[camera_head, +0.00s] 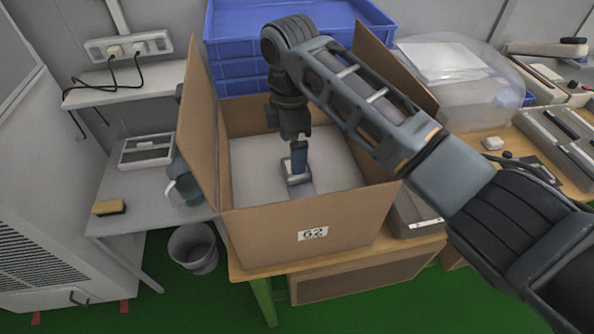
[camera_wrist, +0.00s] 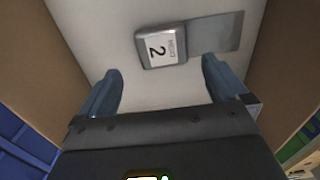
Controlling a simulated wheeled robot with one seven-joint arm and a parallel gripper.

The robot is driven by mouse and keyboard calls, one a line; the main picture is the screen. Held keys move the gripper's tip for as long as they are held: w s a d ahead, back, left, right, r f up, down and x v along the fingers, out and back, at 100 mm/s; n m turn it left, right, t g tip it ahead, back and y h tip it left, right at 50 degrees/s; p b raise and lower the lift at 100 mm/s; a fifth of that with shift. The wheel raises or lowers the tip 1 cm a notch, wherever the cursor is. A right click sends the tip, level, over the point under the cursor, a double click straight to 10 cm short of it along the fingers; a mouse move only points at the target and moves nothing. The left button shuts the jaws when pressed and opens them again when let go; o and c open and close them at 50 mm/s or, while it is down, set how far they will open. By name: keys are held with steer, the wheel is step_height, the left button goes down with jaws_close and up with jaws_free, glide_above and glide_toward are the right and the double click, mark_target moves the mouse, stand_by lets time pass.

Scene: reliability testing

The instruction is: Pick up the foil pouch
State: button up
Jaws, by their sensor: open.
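A small silver-grey packet with a white label reading "2", which looks like the foil pouch (camera_wrist: 142,50), lies on the pale floor of an open cardboard box (camera_head: 270,232). A flat grey patch extends beside it in the wrist view; I cannot tell whether it is part of the pouch or a shadow. The pouch (camera_head: 296,181) also shows in the head view, partly hidden by my fingers. My gripper (camera_head: 298,160) points down inside the box. In the wrist view my gripper (camera_wrist: 161,68) is open, its blue-grey fingers apart, with the pouch just beyond the fingertips and nothing held.
The box's raised flaps (camera_head: 198,125) stand on the left and right of my arm. Blue crates (camera_head: 235,70) are stacked behind it. A clear plastic bin (camera_head: 460,80) stands at right. A grey mug (camera_head: 184,188) and yellow sponge (camera_head: 109,207) are on the left table.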

mark_target(301, 183)
steer(key=shift+s+d+f+b, duration=0.1)
steer(key=shift+f+b, duration=1)
steer(key=shift+f, duration=0.2)
steer(key=shift+s+d+f+b, duration=0.1)
steer(key=shift+f+b, duration=1)
steer(key=shift+f, duration=0.2)
steer(key=shift+r, duration=0.1)
steer(key=c, duration=1.1)
